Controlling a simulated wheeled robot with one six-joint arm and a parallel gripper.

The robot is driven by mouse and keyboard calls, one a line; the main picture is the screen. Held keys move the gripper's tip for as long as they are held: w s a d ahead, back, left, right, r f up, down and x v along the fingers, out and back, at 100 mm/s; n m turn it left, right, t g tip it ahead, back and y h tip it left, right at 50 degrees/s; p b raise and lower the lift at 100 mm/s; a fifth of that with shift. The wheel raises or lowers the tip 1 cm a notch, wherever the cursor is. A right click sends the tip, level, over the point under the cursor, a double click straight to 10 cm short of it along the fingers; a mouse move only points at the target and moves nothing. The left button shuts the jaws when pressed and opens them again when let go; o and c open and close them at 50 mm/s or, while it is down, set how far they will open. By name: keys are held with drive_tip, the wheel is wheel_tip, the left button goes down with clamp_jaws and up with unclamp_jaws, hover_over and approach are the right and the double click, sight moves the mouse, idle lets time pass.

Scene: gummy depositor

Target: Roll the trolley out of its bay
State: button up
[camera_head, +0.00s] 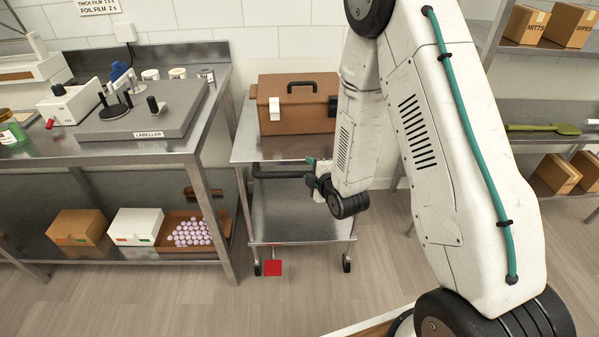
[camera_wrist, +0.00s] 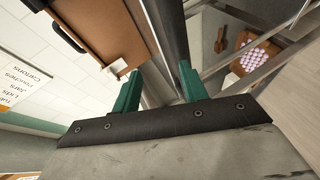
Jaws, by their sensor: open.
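The trolley (camera_head: 297,222) is a two-shelf metal cart standing between the labeller bench and the right-hand shelving. A black handle bar (camera_head: 284,174) runs along its front below the top shelf. A red pedal (camera_head: 272,267) sits low at its front, near the floor. My gripper (camera_head: 311,171), with teal fingers, is open at the right end of the handle. In the wrist view a dark bar (camera_wrist: 174,38), apparently the handle, runs toward the gap between the fingers of my gripper (camera_wrist: 158,90). I cannot tell whether they touch it.
A brown toolbox (camera_head: 298,103) stands on the trolley's top and shows in the wrist view (camera_wrist: 98,38). The labeller bench (camera_head: 190,148) is close on the left, with cartons (camera_head: 79,227) below. Shelving (camera_head: 540,113) stands at the right. The floor (camera_head: 190,300) in front is clear at left.

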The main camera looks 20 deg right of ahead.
drive_tip(key=w+a+f+n+t, duration=0.1)
drive_tip(key=w+f+n, duration=0.1)
drive_tip(key=w+f, duration=0.3)
drive_tip(key=shift+w+a+t, duration=0.25)
drive_tip(key=shift+w+t, duration=0.15)
drive_tip(key=shift+c, duration=0.3)
clamp_jaws()
